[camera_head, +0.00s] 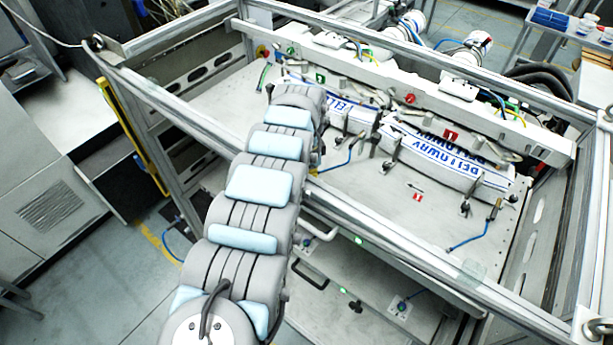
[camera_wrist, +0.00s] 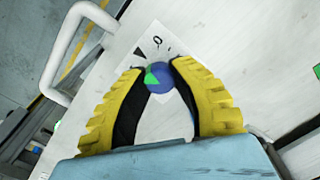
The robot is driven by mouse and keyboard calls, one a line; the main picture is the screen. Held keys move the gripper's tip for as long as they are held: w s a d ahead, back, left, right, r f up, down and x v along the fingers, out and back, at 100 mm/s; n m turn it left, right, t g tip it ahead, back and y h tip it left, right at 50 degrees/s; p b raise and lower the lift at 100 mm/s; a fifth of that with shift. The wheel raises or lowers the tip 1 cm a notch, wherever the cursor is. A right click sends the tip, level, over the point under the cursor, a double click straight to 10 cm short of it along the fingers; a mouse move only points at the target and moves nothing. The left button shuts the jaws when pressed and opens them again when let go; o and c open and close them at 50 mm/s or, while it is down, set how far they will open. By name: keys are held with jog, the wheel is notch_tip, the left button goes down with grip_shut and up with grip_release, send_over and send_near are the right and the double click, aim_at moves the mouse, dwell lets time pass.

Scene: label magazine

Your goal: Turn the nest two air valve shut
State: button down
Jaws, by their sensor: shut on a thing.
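A small round blue knob (camera_wrist: 168,79) with a green wedge on its face shows in the wrist view; I take it to be the air valve. It sits on a white plate marked with a "0" and a black mark (camera_wrist: 153,42). My gripper (camera_wrist: 160,72) has yellow ribbed fingers with black inner pads, and its fingertips are shut on the knob from both sides. Which nest the knob belongs to cannot be read here. In the head view my arm hides the gripper and the knob.
A pale bar handle (camera_wrist: 63,45) stands out at the upper left of the wrist view. In the head view, white blue-lettered label stacks (camera_head: 440,160) lie on the bench, with clamps and blue hoses (camera_head: 467,241) around them. A metal frame rail (camera_head: 390,240) crosses in front.

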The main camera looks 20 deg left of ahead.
jog(key=n+b, duration=0.1)
jog(key=n, duration=0.1)
jog(key=n+b, duration=0.2)
jog(key=n, duration=0.1)
jog(key=shift+d+f, duration=0.1)
jog(key=shift+f, duration=0.1)
jog(key=n+b, duration=0.2)
jog(key=n, duration=0.2)
jog(key=shift+b, duration=0.35)
jog(key=n+b, duration=0.1)
jog(key=n, duration=0.1)
jog(key=shift+n, duration=0.4)
jog(key=n, duration=0.2)
jog(key=shift+r+n, duration=0.1)
jog(key=shift+n, duration=0.2)
jog(key=n, duration=0.3)
jog(key=shift+n+b, duration=0.3)
jog(key=n+b, duration=0.1)
jog(key=n, duration=0.5)
jog(key=shift+n+b, duration=0.3)
jog(key=shift+b, duration=0.05)
